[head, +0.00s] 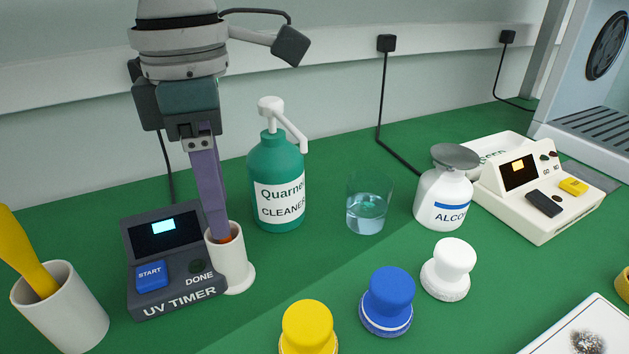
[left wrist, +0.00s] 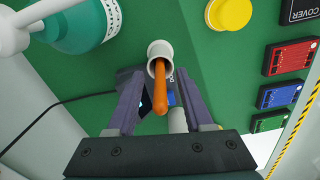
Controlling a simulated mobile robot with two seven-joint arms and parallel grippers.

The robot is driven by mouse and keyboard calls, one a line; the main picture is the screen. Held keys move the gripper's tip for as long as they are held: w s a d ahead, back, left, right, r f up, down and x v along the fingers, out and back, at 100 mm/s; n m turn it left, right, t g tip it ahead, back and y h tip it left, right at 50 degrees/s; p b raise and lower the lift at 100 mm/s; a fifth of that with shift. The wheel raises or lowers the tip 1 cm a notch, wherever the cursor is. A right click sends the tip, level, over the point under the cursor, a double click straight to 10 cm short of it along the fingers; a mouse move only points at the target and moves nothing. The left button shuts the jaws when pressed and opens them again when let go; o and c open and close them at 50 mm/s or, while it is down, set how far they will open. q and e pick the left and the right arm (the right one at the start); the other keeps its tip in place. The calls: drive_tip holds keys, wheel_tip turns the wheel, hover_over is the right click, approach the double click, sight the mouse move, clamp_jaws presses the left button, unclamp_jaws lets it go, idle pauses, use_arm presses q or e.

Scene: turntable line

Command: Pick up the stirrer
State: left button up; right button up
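An orange stick, which looks like the stirrer (left wrist: 160,90), stands in a narrow white holder (head: 231,260); the holder also shows in the left wrist view (left wrist: 159,47). In the head view only a small orange part shows at the holder's mouth. My left gripper (head: 218,236) points down over this holder. In the left wrist view my left gripper (left wrist: 161,78) has its fingers apart, one on each side of the orange stick, with a gap visible on both sides. My right gripper is not in view.
The UV timer (head: 180,298) stands just left of the holder. A green cleaner bottle (head: 276,165) and a glass beaker (head: 367,210) stand to its right. A white cup (head: 62,310) with a yellow handle (head: 28,255) is at far left. Yellow (head: 308,325) and blue (head: 389,295) knobs are in front.

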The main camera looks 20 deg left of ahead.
use_arm(q)
clamp_jaws()
drive_tip(key=shift+r, duration=0.1)
idle(0.5)
